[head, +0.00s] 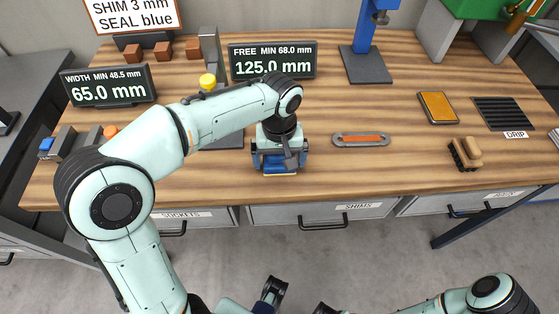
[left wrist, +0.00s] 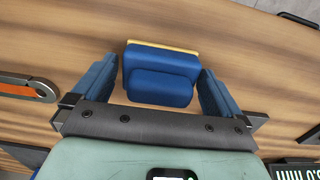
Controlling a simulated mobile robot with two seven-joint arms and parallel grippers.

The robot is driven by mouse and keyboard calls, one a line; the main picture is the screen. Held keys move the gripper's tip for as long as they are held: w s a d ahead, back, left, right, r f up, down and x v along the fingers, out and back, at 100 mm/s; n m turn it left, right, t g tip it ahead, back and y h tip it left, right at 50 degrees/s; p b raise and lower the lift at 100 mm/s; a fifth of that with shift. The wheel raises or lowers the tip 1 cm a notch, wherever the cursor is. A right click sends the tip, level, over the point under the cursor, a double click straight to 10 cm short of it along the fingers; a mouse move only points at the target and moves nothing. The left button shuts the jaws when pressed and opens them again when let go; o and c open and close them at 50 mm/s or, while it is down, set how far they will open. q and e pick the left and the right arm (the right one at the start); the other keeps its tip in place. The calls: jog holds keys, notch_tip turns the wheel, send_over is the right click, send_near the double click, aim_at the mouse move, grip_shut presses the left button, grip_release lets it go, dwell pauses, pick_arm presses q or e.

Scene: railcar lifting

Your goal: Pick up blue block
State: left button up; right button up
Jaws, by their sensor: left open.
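The blue block (left wrist: 160,75) has a larger body with a smaller raised blue part and a thin yellow strip along its far edge. It lies on the wooden table near the front edge. In the head view the block (head: 281,168) shows partly beneath my left gripper (head: 280,160), which points down at it. In the left wrist view my left gripper (left wrist: 158,78) is open, with one blue finger on each side of the block and wood visible in both gaps. My right gripper (head: 268,292) is only partly in view at the bottom edge; its jaws are unclear.
An orange-and-grey bar (head: 361,140) lies right of the block. Farther right are a yellow-edged pad (head: 437,107), a brush-like wooden piece (head: 465,153) and a drip tray (head: 503,113). Behind stand two display signs (head: 273,60) (head: 108,85) and a blue post (head: 364,40). Drawers run below the front edge.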

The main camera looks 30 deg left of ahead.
pick_arm(q)
jog(key=c, duration=1)
jog(key=shift+o, duration=0.2)
jog(key=shift+r, duration=0.15)
notch_tip(320, 180, up, 20)
jog(key=p, duration=0.5)
